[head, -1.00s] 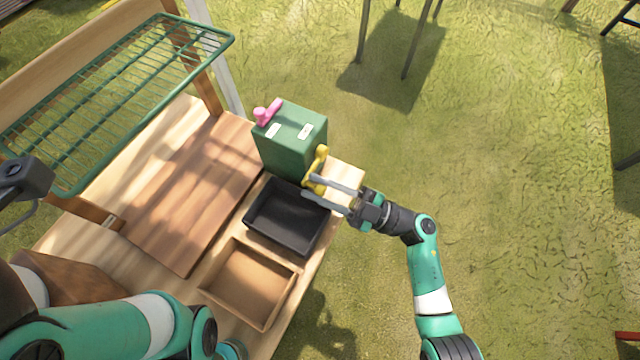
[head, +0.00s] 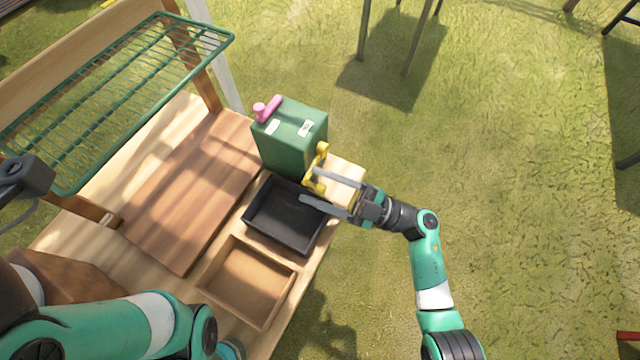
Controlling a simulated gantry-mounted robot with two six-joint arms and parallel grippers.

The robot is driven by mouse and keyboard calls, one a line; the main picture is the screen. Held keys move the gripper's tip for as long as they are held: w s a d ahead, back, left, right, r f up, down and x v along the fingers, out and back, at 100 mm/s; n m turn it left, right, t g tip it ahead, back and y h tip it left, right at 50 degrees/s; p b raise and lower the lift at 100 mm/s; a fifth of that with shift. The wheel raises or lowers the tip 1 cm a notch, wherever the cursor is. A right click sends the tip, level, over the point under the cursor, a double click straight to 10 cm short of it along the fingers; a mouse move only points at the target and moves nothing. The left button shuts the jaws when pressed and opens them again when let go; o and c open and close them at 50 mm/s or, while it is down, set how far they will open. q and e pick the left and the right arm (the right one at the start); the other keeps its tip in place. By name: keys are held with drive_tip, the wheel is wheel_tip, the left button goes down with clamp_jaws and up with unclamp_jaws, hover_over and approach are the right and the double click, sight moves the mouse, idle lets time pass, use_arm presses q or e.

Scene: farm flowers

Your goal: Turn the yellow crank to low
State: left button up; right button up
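A green box (head: 290,138) stands on the wooden bench, with a pink crank (head: 267,109) on its far left side and the yellow crank (head: 322,152) on its right side. Two small white labels are on its top. My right gripper (head: 308,186) comes in from the right at the yellow crank. Its two grey fingers are spread apart, one close to the crank's lower part, the other nearer the black tray. Whether a finger touches the crank cannot be told.
A black tray (head: 261,222) lies right in front of the green box, with a brown wooden tray (head: 236,268) nearer. A green wire rack (head: 110,95) rises at the left. A brown board (head: 185,200) lies on the bench. Grass is open at the right.

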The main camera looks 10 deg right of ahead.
drive_tip(key=p+v, duration=0.1)
drive_tip(key=v, duration=1)
drive_tip(key=shift+s+d, duration=0.15)
drive_tip(key=shift+d, duration=0.1)
drive_tip(key=shift+f, duration=0.15)
